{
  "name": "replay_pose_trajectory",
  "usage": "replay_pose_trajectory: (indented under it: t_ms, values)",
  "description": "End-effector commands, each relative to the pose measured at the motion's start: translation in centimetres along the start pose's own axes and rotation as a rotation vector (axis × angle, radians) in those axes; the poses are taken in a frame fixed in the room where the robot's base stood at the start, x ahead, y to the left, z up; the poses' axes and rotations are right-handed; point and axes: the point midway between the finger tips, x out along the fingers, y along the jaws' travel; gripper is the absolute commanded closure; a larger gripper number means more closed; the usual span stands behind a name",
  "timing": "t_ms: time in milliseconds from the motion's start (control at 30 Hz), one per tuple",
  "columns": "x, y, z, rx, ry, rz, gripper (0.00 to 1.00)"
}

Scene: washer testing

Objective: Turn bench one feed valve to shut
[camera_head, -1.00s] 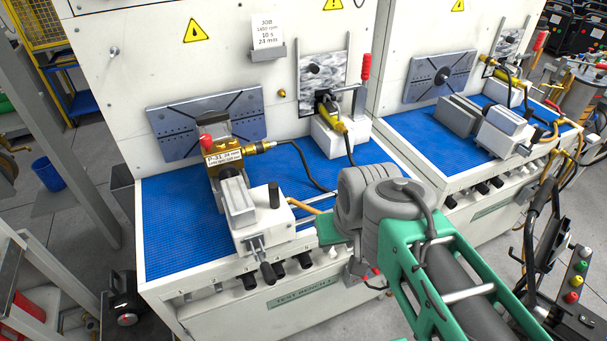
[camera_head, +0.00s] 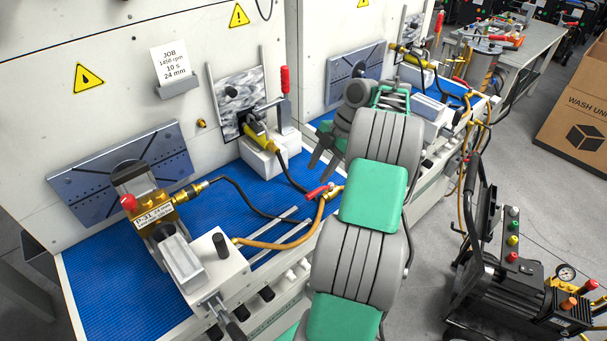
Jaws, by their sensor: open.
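The bench one feed valve (camera_head: 331,192) is a small brass fitting at the front edge of the near bench, left of my arm. Its red lever (camera_head: 314,194) points left and slightly down, and an orange hose runs from the valve to the left. My gripper (camera_head: 322,169) has dark fingers, spread apart and empty, pointing down just above the valve and lever. I cannot tell the exact gap between fingers and lever. My arm hides the bench edge to the right of the valve.
The near bench (camera_head: 110,290) has a blue mat and carries a brass pump (camera_head: 158,212) in a white vise (camera_head: 218,270). A red upright handle (camera_head: 285,80) stands behind. A pressure washer cart (camera_head: 510,285) and a cardboard box (camera_head: 578,105) stand at right.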

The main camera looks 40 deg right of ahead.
Motion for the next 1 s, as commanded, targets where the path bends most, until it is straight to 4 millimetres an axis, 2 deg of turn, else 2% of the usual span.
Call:
replay_pose_trajectory:
  t_ms: [33,133,400,600,867,1000]
  values:
    - [-0.1,-0.9,1.5,-0.040,0.008,0.002,0.58]
    - [0.4,-1.7,2.6,-0.096,0.015,0.002,0.58]
    - [5.4,-1.5,2.2,-0.107,0.019,0.000,0.58]
    - [7.7,-1.5,2.2,-0.104,0.017,0.000,0.58]
    - [7.9,-1.6,2.4,-0.101,0.015,0.003,0.58]
    - [7.9,-1.6,2.4,-0.100,0.015,0.003,0.68]
